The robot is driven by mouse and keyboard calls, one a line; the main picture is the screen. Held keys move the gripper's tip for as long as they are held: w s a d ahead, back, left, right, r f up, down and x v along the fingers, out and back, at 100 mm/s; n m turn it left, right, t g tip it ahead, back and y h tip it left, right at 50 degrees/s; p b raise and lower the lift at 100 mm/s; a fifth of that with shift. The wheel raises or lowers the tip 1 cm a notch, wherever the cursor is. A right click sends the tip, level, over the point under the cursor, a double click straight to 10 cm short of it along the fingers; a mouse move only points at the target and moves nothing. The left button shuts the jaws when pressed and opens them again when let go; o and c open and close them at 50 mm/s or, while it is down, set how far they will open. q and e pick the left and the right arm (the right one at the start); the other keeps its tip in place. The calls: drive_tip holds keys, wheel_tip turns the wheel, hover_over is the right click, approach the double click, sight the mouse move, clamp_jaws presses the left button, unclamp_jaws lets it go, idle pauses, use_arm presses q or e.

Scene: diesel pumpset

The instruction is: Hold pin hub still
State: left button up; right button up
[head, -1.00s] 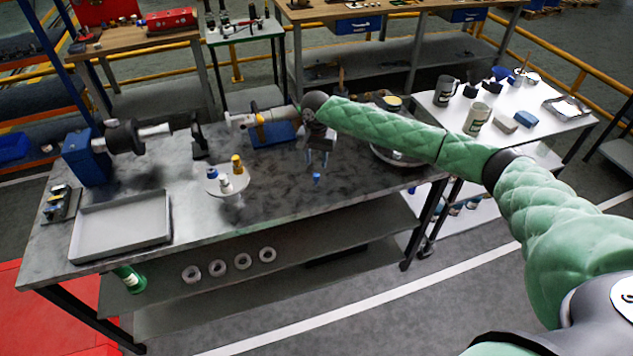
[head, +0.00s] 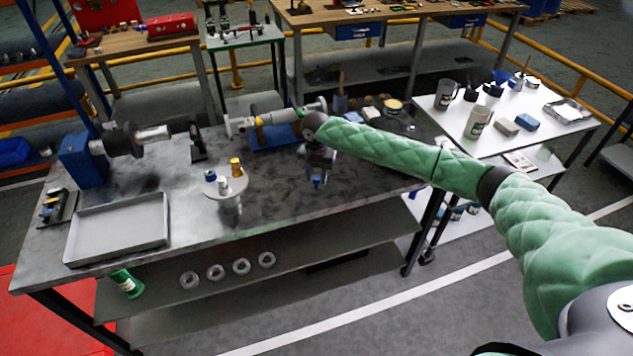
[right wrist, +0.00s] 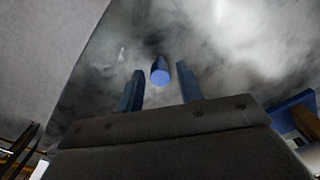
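A round pale disc with a blue, a white and a yellow peg, which looks like the pin hub (head: 229,193), stands on the grey metal bench in the head view. A small blue cylinder (head: 316,182) stands apart on the bench, to the right of the disc. My right gripper (head: 318,172) is over this blue cylinder, pointing down. In the right wrist view my right gripper (right wrist: 159,82) has its two fingers spread, with the blue cylinder (right wrist: 160,72) in line with the gap and not gripped. My left gripper is out of view.
A grey tray (head: 117,258) lies at the bench's left front. A blue-based machine (head: 84,160) stands behind it, and another blue unit (head: 272,138) is at the back near my right arm. The bench around the cylinder is mostly clear. A white side table (head: 545,125) holds mugs.

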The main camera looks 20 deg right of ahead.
sight(316, 178)
drive_tip(key=shift+f, duration=0.1)
idle(0.3)
idle(0.3)
drive_tip(key=shift+p, duration=1.2)
idle(0.4)
clamp_jaws()
drive_tip(key=shift+r+p, duration=1.75)
drive_tip(key=shift+p, duration=0.25)
